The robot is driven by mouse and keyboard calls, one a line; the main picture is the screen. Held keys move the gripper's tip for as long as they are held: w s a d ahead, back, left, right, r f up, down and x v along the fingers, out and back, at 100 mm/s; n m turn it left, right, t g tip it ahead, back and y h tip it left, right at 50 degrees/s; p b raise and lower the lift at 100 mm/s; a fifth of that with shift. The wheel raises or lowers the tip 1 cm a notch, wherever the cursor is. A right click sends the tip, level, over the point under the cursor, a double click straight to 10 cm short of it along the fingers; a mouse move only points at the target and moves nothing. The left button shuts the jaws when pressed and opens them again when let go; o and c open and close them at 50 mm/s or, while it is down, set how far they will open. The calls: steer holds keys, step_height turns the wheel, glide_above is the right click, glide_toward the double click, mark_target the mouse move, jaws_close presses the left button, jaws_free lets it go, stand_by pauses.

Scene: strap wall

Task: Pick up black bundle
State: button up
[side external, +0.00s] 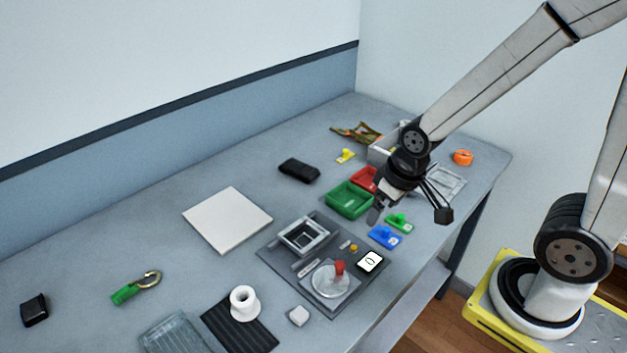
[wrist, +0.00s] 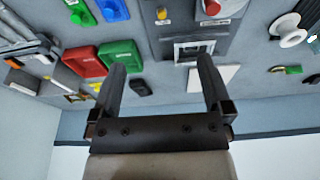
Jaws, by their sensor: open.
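A black bundle (side external: 299,170), dark and oblong, lies flat on the grey table, left of and behind the green tray. In the wrist view the black bundle (wrist: 140,87) shows between my fingers, nearer the left one. My gripper (side external: 376,211) is above the table near the green tray and blue piece, well to the right of the bundle and apart from it. In the wrist view my gripper (wrist: 160,62) has its two fingers spread with nothing held between them.
Green tray (side external: 349,200) and red tray (side external: 365,179) stand near my gripper. A white square plate (side external: 228,219) lies left of the bundle. A dark board (side external: 281,271) carries a square frame and a round dish. A smaller black block (side external: 34,310) lies far left. Table around the bundle is mostly clear.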

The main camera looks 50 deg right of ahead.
steer(key=n+t, duration=0.2)
glide_toward(301, 166)
steer(key=shift+w+a+f+y, duration=0.15)
steer(key=shift+w+f, duration=0.1)
steer(key=shift+f, duration=0.25)
steer(key=shift+w+f+y, duration=0.15)
steer(key=shift+w+f, duration=0.05)
steer(key=shift+f, duration=0.25)
steer(key=shift+w+d+f, duration=0.15)
steer(key=shift+w+d, duration=0.05)
steer(key=shift+w, duration=0.05)
steer(key=shift+x, duration=1.25)
steer(key=shift+x, duration=2.6)
steer(key=shift+s+f, duration=0.1)
steer(key=shift+f, duration=0.2)
